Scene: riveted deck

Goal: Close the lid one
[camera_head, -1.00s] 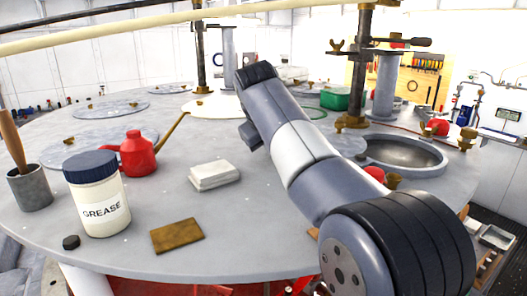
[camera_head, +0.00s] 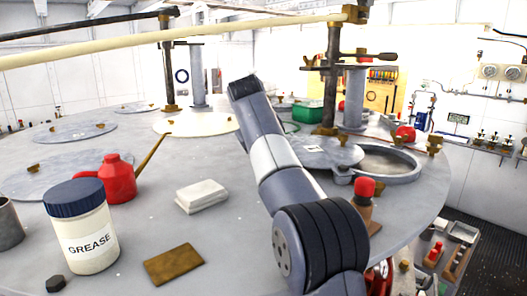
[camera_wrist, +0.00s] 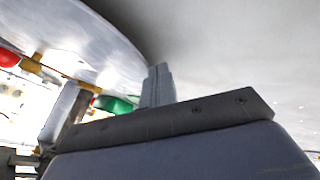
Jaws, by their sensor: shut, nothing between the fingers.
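A grey round lid (camera_head: 335,154) with a small white label lies at the right of the deck in the head view, behind my arm. It is beside a round hatch (camera_head: 405,174), whose opening is largely uncovered. The lid's left part is hidden by my arm. In the wrist view, my gripper (camera_wrist: 158,84) is shut and empty. A grey curved-edged surface fills the upper left there; I cannot tell whether it is this lid. My gripper is hidden in the head view.
A brass-fitted post (camera_head: 333,80) stands behind the lid. A red-topped brass piece (camera_head: 365,188) stands in front of the hatch. A grease jar (camera_head: 82,230), red oil can (camera_head: 118,182) and white block (camera_head: 202,197) stand left of my arm.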

